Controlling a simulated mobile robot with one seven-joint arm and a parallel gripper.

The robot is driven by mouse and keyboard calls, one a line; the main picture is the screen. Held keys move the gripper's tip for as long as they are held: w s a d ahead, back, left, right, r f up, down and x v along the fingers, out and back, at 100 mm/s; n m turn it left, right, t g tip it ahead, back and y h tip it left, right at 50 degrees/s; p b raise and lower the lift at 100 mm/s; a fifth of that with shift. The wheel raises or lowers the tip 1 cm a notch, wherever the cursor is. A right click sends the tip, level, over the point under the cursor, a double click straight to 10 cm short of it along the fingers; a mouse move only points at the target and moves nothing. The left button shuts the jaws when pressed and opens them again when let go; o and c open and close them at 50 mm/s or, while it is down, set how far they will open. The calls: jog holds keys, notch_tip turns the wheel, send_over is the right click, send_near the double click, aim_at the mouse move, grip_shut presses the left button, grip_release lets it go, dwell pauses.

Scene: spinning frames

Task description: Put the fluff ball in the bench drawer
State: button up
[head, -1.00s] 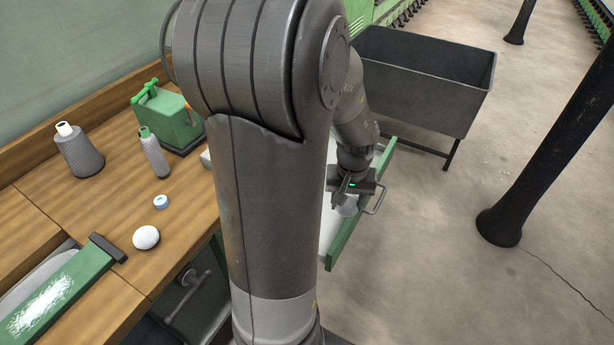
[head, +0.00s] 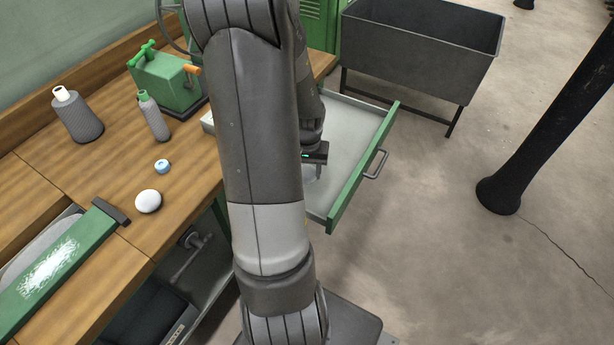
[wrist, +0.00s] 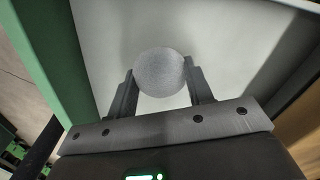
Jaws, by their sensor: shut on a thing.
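A pale grey, fuzzy-looking round ball (wrist: 159,73), which I take as the fluff ball, sits between the two fingers of my gripper (wrist: 160,84) in the wrist view. My gripper is shut on it. In the head view my gripper (head: 315,158) is over the inside of the open bench drawer (head: 352,130), and a pale bit of the ball shows below it. The drawer has a green front with a metal handle and a pale, bare floor. My arm hides part of the drawer, and I cannot tell whether the ball touches its floor.
On the wooden bench stand a white ball (head: 148,201), a small blue-and-white ring (head: 162,166), a green-capped bottle (head: 153,116), a grey yarn cone (head: 77,114) and a green machine (head: 165,80). A dark metal bin (head: 422,50) stands behind the drawer. A black column (head: 540,125) rises at right.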

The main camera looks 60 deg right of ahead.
aim_at(307, 177)
jog(key=shift+f, duration=1.6)
jog(key=shift+f, duration=0.15)
jog(key=o, duration=1)
jog(key=shift+c, duration=0.2)
